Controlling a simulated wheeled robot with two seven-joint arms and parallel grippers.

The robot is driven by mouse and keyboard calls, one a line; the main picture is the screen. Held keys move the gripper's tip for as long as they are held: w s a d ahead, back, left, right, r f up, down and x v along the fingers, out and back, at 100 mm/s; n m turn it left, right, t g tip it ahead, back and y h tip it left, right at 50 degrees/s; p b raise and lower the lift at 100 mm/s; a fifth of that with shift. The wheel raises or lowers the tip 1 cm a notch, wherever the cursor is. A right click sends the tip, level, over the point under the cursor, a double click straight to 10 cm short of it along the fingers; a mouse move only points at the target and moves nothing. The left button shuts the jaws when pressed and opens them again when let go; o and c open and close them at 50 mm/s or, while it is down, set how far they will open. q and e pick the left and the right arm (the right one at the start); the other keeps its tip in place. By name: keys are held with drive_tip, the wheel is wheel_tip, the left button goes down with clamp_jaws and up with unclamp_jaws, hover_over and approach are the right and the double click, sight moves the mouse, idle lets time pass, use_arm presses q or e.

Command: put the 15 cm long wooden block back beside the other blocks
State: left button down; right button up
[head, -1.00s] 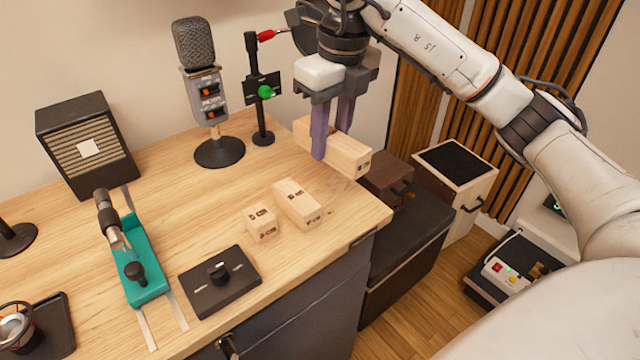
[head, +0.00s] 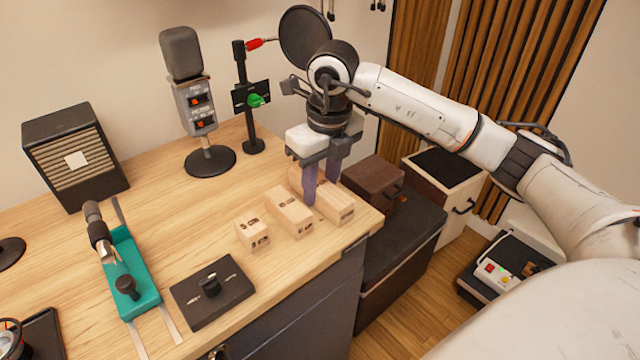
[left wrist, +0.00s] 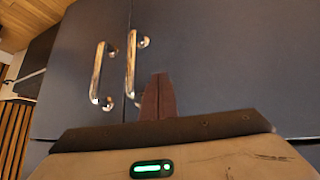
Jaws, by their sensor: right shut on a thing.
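The long wooden block (head: 340,207) is pale wood and lies level at the right end of a row, close to the worktop; I cannot tell if it touches. My right gripper (head: 321,187) is shut on it from above, one finger on each side, hiding part of its middle. To its left are a mid-length wooden block (head: 288,209) and a short wooden block (head: 252,231), both on the worktop, roughly parallel to it. My left gripper (left wrist: 158,97) shows in the left wrist view, fingers together and empty, before dark cabinet doors.
On the wooden worktop (head: 150,200) stand a black control box (head: 213,292), a teal jig (head: 135,275), a microphone (head: 183,55) and a black stand with a green knob (head: 252,100). The worktop's right edge is close to the long block. A dark bench (head: 400,240) stands beyond it.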

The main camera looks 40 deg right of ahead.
sight(324, 187)
drive_tip(key=shift+f, duration=0.2)
drive_tip(key=o, duration=1.3)
drive_tip(key=shift+c, duration=0.2)
drive_tip(key=shift+r, duration=0.1)
drive_tip(key=shift+r, duration=0.25)
wheel_tip(324, 187, up, 12)
drive_tip(key=s, duration=0.1)
drive_tip(key=shift+s+f+p, duration=0.15)
drive_tip(key=shift+s+p, duration=0.1)
drive_tip(key=shift+p, duration=0.05)
